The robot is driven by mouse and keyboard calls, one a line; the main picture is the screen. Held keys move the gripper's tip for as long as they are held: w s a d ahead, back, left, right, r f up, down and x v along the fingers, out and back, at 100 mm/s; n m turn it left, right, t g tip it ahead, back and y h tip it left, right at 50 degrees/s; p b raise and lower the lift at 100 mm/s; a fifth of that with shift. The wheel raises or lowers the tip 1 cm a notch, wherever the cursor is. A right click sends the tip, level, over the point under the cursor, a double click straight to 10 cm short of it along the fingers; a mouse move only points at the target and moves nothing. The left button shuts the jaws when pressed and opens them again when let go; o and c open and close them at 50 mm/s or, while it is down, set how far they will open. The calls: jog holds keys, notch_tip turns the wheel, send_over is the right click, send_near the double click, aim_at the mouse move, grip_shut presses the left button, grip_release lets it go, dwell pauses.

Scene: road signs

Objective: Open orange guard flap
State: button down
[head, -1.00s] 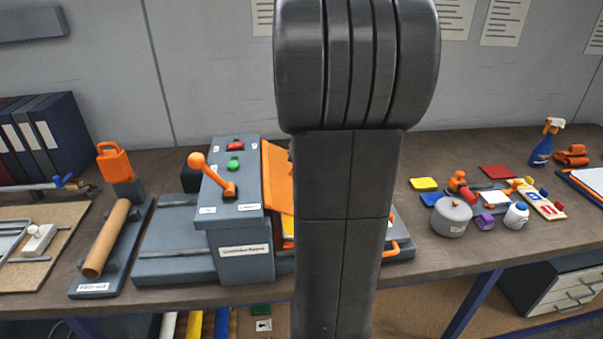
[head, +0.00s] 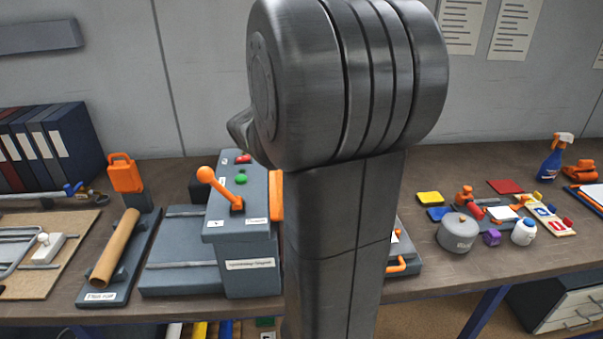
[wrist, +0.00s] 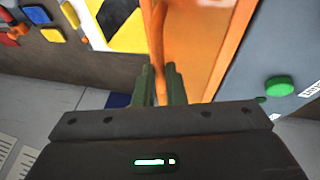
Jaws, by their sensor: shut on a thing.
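The orange guard flap (head: 276,196) shows in the head view as a narrow upright strip beside the grey control box (head: 240,235). My arm hides the rest of it. In the wrist view the flap (wrist: 205,45) is a large orange panel next to the box's grey face, with a thin orange bar along its left side. My gripper (wrist: 160,82) is shut on that bar, one dark green finger on each side. The gripper is hidden behind my arm in the head view.
The box carries an orange-knobbed lever (head: 219,188), a green button (head: 241,179) and a red button (head: 243,158). A wooden cylinder on a stand (head: 114,248) is at left. A grey pot (head: 458,232) and small coloured items stand at right.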

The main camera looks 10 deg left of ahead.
dwell(0.4)
jog(key=c, duration=1.5)
grip_release()
jog(key=shift+s, duration=0.1)
jog(key=b+v, duration=0.1)
jog(key=v, duration=1.2)
jog(key=shift+s+r, duration=0.2)
jog(key=shift+r, duration=0.15)
jog(key=shift+a, duration=0.15)
jog(key=p+x, duration=0.1)
jog(key=x, duration=1.3)
jog(key=shift+w+r, duration=0.1)
